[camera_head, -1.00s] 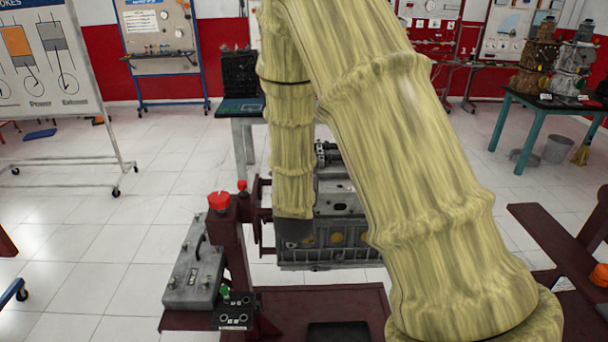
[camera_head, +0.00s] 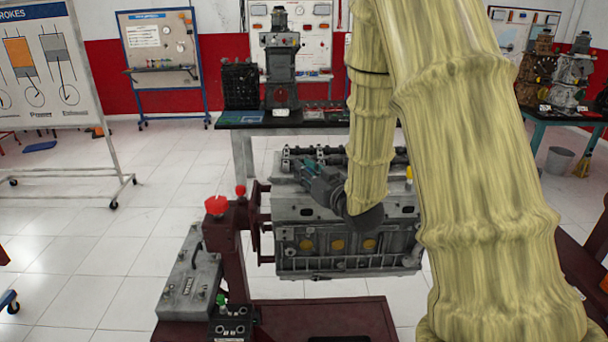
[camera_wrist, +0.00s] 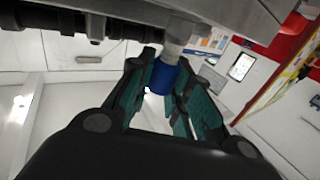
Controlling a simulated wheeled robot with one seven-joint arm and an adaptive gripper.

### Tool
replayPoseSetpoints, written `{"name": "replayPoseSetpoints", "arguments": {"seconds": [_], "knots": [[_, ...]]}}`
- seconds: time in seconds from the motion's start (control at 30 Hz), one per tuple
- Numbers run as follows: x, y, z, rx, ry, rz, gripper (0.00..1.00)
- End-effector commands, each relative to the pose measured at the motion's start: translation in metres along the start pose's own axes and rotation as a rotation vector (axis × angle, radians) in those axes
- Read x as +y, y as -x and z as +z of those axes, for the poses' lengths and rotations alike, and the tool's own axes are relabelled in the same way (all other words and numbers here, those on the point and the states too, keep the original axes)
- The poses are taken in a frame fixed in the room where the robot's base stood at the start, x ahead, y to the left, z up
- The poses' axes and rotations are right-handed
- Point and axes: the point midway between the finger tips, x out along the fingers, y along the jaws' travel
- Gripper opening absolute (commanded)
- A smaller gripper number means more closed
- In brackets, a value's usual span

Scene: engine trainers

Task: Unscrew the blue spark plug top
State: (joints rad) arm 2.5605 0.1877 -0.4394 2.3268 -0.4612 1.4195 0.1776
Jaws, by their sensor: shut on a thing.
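The blue spark plug top (camera_wrist: 162,77) shows in the wrist view between the teal finger pads of my gripper (camera_wrist: 170,72). My gripper is shut on it. A pale grey cylinder (camera_wrist: 182,32) adjoins its far end and reaches the grey metal of the engine. In the head view my gripper (camera_head: 312,168) is over the top left part of the grey engine block (camera_head: 345,262), with its fingers pointing to the upper left. The blue top cannot be made out there.
A yellow-topped piece (camera_head: 409,176) stands at the engine's right end. The dark red stand (camera_head: 232,240) carries red knobs and a grey control box (camera_head: 188,285) at left. A bench (camera_head: 240,122) with a machine stands behind. Open floor lies left.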

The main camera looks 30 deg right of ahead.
Motion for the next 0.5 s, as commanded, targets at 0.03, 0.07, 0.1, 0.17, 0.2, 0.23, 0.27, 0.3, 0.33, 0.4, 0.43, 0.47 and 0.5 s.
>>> {"name": "replayPoseSetpoints", "arguments": {"seconds": [0.03,0.07,0.1,0.17,0.2,0.23,0.27,0.3,0.33,0.4,0.43,0.47,0.5], "knots": [[0.0018,-0.0006,-0.0007,0.004,0.000,-0.029,0.00],[0.0017,-0.0005,-0.0008,0.004,0.000,-0.048,0.00],[0.0018,-0.0005,-0.0009,0.004,0.000,-0.073,0.00],[0.0018,-0.0007,-0.0012,0.004,0.000,-0.109,0.00],[0.0015,-0.0008,-0.0014,0.004,0.001,-0.132,0.00],[0.0012,-0.0008,-0.0014,0.004,0.001,-0.148,0.00],[0.0013,-0.0007,-0.0014,0.004,0.001,-0.163,0.00],[0.0016,-0.0006,-0.0014,0.004,0.000,-0.182,0.00],[0.0016,-0.0007,-0.0015,0.004,0.000,-0.196,0.00],[0.0013,-0.0009,-0.0017,0.004,0.001,-0.225,0.00],[0.0010,-0.0008,-0.0017,0.004,0.001,-0.237,0.00],[0.0009,-0.0008,-0.0017,0.004,0.001,-0.247,0.00],[0.0007,-0.0007,-0.0016,0.004,0.001,-0.260,0.00]]}}
